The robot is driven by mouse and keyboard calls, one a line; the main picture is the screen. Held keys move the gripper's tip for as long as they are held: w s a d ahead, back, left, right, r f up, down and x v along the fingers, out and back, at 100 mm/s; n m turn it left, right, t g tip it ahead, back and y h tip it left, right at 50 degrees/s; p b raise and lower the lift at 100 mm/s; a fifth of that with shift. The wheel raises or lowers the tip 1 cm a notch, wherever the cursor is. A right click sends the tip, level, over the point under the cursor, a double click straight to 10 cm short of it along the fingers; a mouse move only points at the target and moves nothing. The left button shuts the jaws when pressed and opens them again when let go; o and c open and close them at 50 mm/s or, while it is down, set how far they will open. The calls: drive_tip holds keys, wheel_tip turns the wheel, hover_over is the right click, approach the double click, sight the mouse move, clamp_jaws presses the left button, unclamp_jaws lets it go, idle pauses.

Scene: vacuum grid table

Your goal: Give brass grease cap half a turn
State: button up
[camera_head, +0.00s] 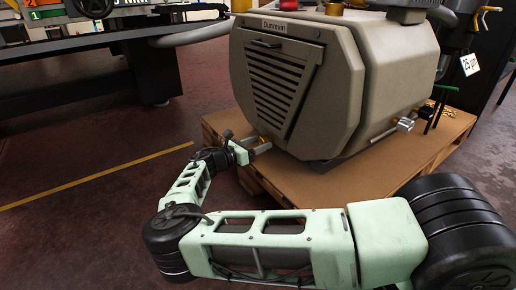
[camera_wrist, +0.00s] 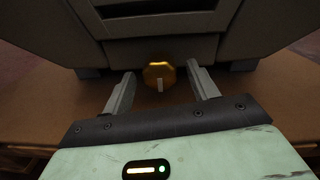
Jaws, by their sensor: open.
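The brass grease cap (camera_wrist: 160,73) is a gold, many-sided knob low on the front of the beige machine (camera_wrist: 75,28). A pale mark shows on its lower part in the wrist view. My gripper (camera_wrist: 162,82) is open, with one finger to the left of the cap and one to the right, and gaps show between cap and fingers. In the head view my gripper (camera_head: 260,146) is at the machine's lower front edge. There the cap (camera_head: 263,139) is small and partly hidden by the gripper.
The machine stands on a brown pallet-like base (camera_head: 400,158). A vent grille (camera_head: 275,85) is above the cap. A dark table (camera_head: 150,50) is at the back left. Open floor with a yellow line (camera_head: 95,177) lies to the left. A hanging tag (camera_head: 470,64) is at the right.

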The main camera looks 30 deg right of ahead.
drive_tip(key=shift+d, duration=0.1)
drive_tip(key=c, duration=1)
drive_tip(key=shift+r+m+p, duration=0.1)
drive_tip(key=shift+m+p, duration=0.3)
